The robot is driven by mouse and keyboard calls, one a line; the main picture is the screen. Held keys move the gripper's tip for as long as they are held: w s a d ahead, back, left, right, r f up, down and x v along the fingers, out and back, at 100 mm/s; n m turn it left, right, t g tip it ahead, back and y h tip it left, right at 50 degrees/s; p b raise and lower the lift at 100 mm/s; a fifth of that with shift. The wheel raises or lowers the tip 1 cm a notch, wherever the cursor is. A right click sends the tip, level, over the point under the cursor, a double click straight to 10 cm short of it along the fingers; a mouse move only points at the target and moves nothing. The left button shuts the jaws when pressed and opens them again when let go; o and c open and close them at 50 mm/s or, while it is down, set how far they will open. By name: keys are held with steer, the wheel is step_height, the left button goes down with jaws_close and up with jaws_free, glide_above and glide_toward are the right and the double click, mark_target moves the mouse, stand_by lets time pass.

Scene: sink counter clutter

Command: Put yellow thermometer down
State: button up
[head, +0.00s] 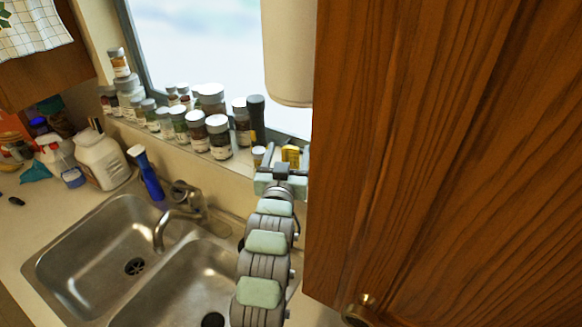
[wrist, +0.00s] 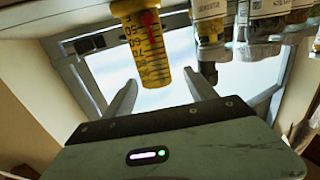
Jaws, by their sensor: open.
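The yellow thermometer (head: 291,154) shows as a small yellow block at the right end of the window sill, between my gripper's fingers. In the wrist view, which looks upside down, the thermometer (wrist: 142,45) has dark numbers and a red mark. My gripper (head: 288,155) is open, with its fingers reaching toward the sill. In the wrist view, the two fingers (wrist: 163,79) are spread apart, with the thermometer between and beyond them and clear gaps on both sides. The thermometer's base is hidden in the head view and cut off in the wrist view.
A wooden cabinet door (head: 440,150) fills the right side. A double sink (head: 95,262) with a faucet (head: 170,222) and a blue bottle (head: 148,176) are lower left.

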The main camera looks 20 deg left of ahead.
steer(key=shift+d+p+x, duration=0.1)
steer(key=shift+p+x, duration=0.35)
steer(key=shift+x, duration=0.75)
steer(key=shift+d+p+x, duration=0.15)
steer(key=shift+p+x, duration=0.25)
steer(key=shift+x, duration=0.75)
steer(key=shift+c, duration=0.3)
jaws_close()
